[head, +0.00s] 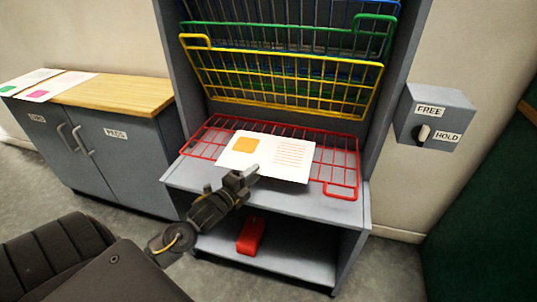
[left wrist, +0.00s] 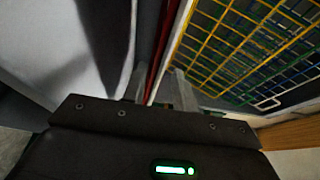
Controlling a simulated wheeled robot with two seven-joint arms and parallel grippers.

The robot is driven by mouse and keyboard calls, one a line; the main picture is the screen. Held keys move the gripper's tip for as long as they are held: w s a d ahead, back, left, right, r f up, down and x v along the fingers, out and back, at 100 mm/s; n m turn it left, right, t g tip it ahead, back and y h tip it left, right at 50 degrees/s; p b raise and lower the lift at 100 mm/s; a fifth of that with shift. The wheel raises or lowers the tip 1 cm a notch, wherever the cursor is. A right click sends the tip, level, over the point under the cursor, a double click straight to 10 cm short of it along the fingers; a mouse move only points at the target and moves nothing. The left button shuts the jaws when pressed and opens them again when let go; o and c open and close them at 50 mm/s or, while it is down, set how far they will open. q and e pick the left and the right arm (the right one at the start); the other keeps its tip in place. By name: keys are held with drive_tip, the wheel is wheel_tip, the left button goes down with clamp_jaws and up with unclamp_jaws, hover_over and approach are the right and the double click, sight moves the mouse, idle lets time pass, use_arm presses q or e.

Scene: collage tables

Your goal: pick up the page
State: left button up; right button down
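The page (head: 267,155) is a white sheet with an orange square and orange lines. It lies on the red wire rack (head: 205,137), with its front edge at the rack's front. My left gripper (head: 248,174) is at the page's front edge, left of its middle. In the left wrist view the fingers of my left gripper (left wrist: 160,90) stand apart. A thin white edge, apparently the page (left wrist: 171,55), runs between them with a red strip beside it. I cannot tell whether either finger touches it. My right gripper is not in view.
Yellow (head: 280,75), green (head: 373,22) and blue wire racks are tilted up above the red one. A red object (head: 251,236) lies on the lower shelf. A switch box (head: 435,117) marked FREE and HOLD is at right. Other sheets (head: 58,86) lie on the wood-topped cabinet (head: 120,93).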

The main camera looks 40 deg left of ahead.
use_arm(q)
clamp_jaws()
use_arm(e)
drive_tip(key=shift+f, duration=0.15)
use_arm(q)
drive_tip(key=shift+r, duration=0.1)
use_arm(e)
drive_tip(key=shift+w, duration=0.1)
